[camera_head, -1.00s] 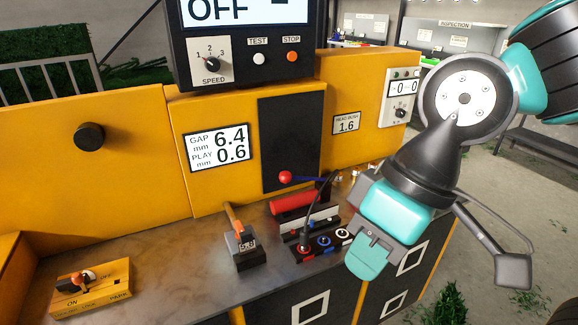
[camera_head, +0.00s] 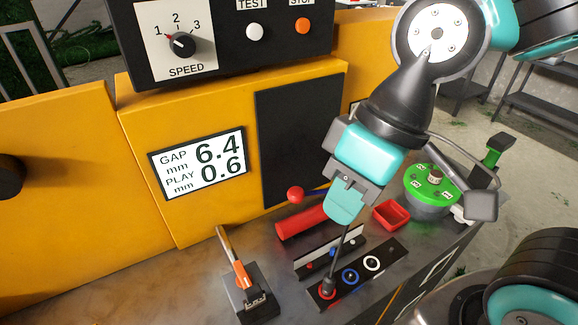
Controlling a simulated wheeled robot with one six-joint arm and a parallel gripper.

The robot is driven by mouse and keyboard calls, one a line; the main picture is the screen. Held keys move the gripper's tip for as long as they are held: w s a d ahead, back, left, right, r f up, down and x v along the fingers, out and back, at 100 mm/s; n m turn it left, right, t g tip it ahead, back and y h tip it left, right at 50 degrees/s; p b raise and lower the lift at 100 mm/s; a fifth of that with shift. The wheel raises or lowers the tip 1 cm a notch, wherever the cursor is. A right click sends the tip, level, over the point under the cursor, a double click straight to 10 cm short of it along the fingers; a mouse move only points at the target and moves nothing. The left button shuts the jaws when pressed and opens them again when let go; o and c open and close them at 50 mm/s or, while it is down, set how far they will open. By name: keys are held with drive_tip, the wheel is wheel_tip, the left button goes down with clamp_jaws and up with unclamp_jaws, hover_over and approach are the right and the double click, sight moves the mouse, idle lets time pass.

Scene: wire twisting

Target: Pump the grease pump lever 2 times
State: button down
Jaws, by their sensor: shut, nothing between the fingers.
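The grease pump appears to be the red cylinder (camera_head: 302,221) lying on the grey bench, below the black panel. Its likely lever is a dark blue rod ending in a red ball knob (camera_head: 295,194) at the left, just above the cylinder. The rod's right end is hidden behind my gripper. My gripper (camera_head: 343,218) is shut and empty, pointing down. In the picture it overlaps the right end of the cylinder and lies right of the knob. I cannot tell whether it touches the lever.
A black stem (camera_head: 340,260) stands in a red-ringed socket close below my gripper. A red tray (camera_head: 391,215) and green round device (camera_head: 431,186) stand to the right. An orange-handled block (camera_head: 251,296) stands in front. The display (camera_head: 199,163) reads gap 6.4, play 0.6.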

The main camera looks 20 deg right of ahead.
drive_tip(key=shift+w+a, duration=0.1)
drive_tip(key=shift+w, duration=0.15)
drive_tip(key=m+h+b, duration=0.3)
drive_tip(key=m+h, duration=0.1)
drive_tip(key=m, duration=0.1)
hover_over(297, 190)
wheel_tip(297, 190, down, 8)
drive_tip(key=shift+f, duration=0.2)
drive_tip(key=shift+f, duration=0.1)
wheel_tip(297, 190, down, 14)
drive_tip(key=p, duration=0.3)
drive_tip(key=shift+p, duration=0.35)
